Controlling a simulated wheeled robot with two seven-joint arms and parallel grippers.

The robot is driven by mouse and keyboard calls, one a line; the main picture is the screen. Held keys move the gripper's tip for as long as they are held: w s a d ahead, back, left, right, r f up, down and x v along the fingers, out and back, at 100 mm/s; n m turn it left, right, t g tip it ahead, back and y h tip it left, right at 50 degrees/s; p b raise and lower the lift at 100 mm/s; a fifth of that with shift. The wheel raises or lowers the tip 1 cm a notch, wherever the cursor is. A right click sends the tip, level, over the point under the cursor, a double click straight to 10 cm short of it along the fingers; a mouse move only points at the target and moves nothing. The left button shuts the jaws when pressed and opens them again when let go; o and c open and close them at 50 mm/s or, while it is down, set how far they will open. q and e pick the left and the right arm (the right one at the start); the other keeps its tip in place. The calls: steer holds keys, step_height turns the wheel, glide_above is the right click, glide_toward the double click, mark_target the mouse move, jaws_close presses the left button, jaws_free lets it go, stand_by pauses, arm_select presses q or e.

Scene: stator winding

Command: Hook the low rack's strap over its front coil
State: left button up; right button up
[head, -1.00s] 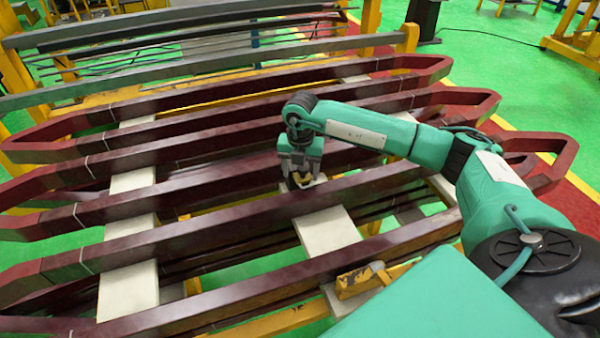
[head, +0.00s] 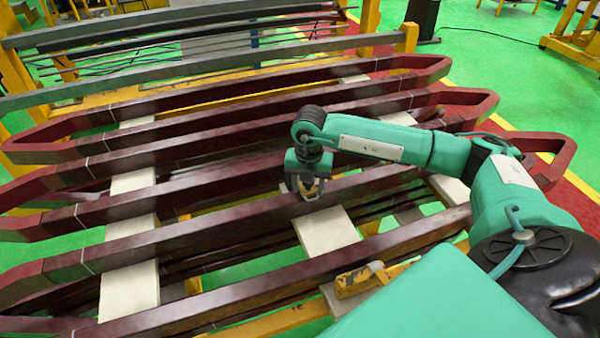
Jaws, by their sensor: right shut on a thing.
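Several long dark red coils lie side by side on the low rack, across white boards (head: 130,285). The nearest coil bar (head: 250,299) crosses the bottom of the view; the bar behind it (head: 220,225) passes under my right gripper. My right gripper (head: 308,189) points down and is shut on a small yellowish piece (head: 310,193), seemingly the strap's end, at the top of that second bar. Whether the piece touches the bar, and where the rest of the strap runs, I cannot tell. My left gripper is out of view.
A yellow bracket (head: 357,281) sticks up beside the nearest bar, close to my right arm. A yellow frame with grey beams (head: 200,42) stands behind the coils. Green floor (head: 480,60) is open at the upper right.

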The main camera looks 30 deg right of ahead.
steer(key=s+a, duration=0.1)
steer(key=s, duration=0.7)
steer(key=shift+s+a+r, duration=0.2)
steer(key=shift+s+a, duration=0.05)
steer(key=shift+a, duration=0.05)
steer(key=shift+s+a+b, duration=0.15)
steer(key=shift+s+a, duration=0.1)
steer(key=shift+s, duration=0.7)
steer(key=shift+s+a+b, duration=0.2)
steer(key=shift+s, duration=0.7)
steer(key=shift+s+a+b, duration=0.15)
steer(key=shift+s+a, duration=0.1)
steer(key=shift+s, duration=0.7)
